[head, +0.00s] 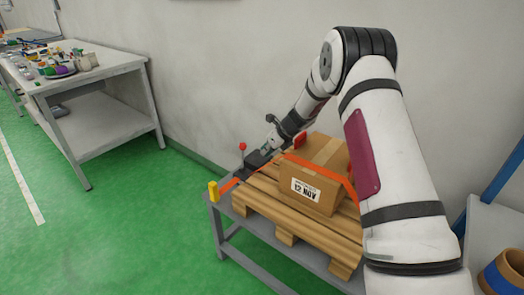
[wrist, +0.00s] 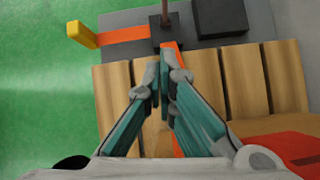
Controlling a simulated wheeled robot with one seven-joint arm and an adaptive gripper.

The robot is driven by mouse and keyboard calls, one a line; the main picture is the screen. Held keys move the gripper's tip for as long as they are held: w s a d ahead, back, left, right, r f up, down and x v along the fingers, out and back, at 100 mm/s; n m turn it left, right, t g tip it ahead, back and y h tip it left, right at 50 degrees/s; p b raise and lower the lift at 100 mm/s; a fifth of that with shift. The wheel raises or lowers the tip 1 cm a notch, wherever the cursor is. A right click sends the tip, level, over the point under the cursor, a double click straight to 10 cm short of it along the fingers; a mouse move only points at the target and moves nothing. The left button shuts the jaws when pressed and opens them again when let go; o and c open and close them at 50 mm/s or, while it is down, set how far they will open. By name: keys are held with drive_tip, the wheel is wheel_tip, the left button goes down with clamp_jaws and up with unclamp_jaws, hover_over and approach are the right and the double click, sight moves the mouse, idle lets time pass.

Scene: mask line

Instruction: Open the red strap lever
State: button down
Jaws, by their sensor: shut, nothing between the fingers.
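An orange strap (wrist: 124,35) runs into this block from a yellow end piece (wrist: 81,35) and shows again under my fingers. My gripper (wrist: 161,72) is shut and empty, pointing at the block from just short of it, over the pallet edge. The lever is apart from the fingers.
A taped cardboard box (head: 318,185) sits on the wooden pallet (head: 290,218), with the orange strap across it. A larger dark block (wrist: 218,17) lies right of the lever base. A wall stands behind; a cluttered workbench (head: 95,75) is at far left. Green floor lies open.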

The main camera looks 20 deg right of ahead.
drive_tip(key=b+x, duration=0.1)
drive_tip(key=x, duration=0.7)
drive_tip(key=shift+w+f, duration=0.1)
drive_tip(key=shift+f, duration=0.2)
drive_tip(key=shift+w+a+r+b, duration=0.1)
drive_tip(key=shift+w+a+r, duration=0.2)
drive_tip(key=shift+w, duration=0.2)
drive_tip(key=shift+w+a+r+b, duration=0.1)
drive_tip(key=shift+w+a+r, duration=0.2)
drive_tip(key=shift+w, duration=0.25)
drive_tip(key=shift+w+a+r+b, duration=0.1)
drive_tip(key=shift+w+a+r, duration=0.1)
drive_tip(key=shift+w+r, duration=0.25)
drive_tip(key=shift+w+a, duration=0.1)
drive_tip(key=shift+a, duration=0.05)
